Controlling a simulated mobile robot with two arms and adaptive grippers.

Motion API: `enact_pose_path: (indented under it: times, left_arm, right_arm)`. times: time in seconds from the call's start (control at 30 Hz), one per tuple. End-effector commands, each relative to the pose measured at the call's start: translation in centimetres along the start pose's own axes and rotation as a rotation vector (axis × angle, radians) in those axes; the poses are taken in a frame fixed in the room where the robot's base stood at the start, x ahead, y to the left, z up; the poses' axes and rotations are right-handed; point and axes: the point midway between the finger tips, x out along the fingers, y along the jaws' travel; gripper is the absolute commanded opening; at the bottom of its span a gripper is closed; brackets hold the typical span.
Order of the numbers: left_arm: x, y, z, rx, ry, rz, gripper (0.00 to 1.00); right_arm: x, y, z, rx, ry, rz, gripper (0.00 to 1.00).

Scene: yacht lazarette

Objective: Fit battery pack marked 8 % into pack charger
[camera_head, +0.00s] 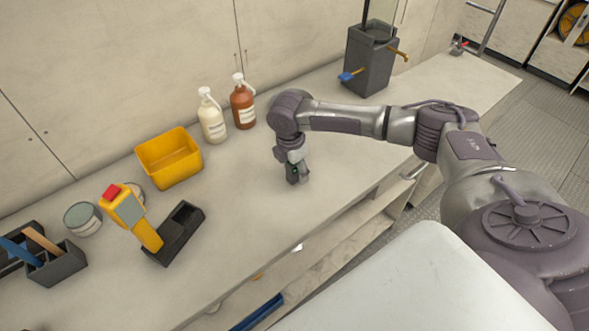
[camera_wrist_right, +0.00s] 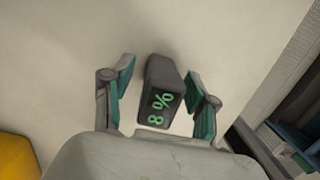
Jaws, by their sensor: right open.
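The battery pack (camera_wrist_right: 160,88) is a dark block with "8 %" in green on its face. In the right wrist view it sits between the two separated fingers of my right gripper (camera_wrist_right: 160,76), with visible gaps beside it. In the head view my right gripper (camera_head: 296,168) points down at the bench, and the pack is mostly hidden there by the fingers. A dark open-topped cradle (camera_head: 188,218), which looks like the pack charger, lies on the bench to the left, beside a yellow handheld device (camera_head: 130,212) with a red top. My left gripper is out of view.
A yellow bin (camera_head: 178,172), a white bottle (camera_head: 213,122) and a brown bottle (camera_head: 243,105) stand along the wall. A round tin (camera_head: 82,219) and a dark caddy (camera_head: 58,266) are at the left. A grey holder (camera_head: 368,62) stands farther back. The bench (camera_head: 240,220) between gripper and cradle is clear.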

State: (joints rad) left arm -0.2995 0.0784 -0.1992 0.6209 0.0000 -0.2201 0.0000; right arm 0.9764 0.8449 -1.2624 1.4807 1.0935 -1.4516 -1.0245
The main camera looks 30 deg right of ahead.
Motion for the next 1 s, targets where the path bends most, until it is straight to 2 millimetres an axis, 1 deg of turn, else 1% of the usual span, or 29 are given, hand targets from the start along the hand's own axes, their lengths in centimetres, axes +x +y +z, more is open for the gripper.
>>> enact_pose_path:
  times: [0.03, 0.27, 0.3, 0.37, 0.4, 0.77, 0.87, 0.97, 1.0]
  left_arm:
    - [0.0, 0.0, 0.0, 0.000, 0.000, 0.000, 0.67]
    - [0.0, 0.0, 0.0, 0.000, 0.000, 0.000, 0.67]
    - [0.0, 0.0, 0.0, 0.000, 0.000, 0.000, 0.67]
    - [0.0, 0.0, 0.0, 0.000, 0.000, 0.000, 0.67]
    - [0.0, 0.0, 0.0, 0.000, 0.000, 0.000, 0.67]
    - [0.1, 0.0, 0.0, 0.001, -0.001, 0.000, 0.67]
    - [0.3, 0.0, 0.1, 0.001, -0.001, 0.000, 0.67]
    - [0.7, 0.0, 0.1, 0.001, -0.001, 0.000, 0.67]
    - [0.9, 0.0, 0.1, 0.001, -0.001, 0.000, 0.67]
  right_arm:
    - [0.0, 0.0, 0.0, 0.000, 0.000, 0.000, 0.58]
    - [0.0, 0.0, 0.0, 0.000, 0.000, 0.000, 0.20]
    - [0.0, 0.0, 0.0, 0.000, 0.000, 0.000, 0.13]
    - [0.0, 0.0, 0.0, 0.000, 0.000, 0.000, 0.03]
    - [0.0, 0.0, 0.0, 0.000, 0.000, 0.000, 0.00]
    - [-0.3, 0.1, 0.0, 0.000, 0.001, 0.002, 0.00]
    - [-1.0, 0.1, 0.1, 0.000, 0.001, 0.002, 0.00]
    - [-2.3, 0.1, 0.2, -0.001, 0.002, 0.004, 0.00]
    - [-3.0, 0.1, 0.3, 0.000, 0.003, 0.005, 0.00]
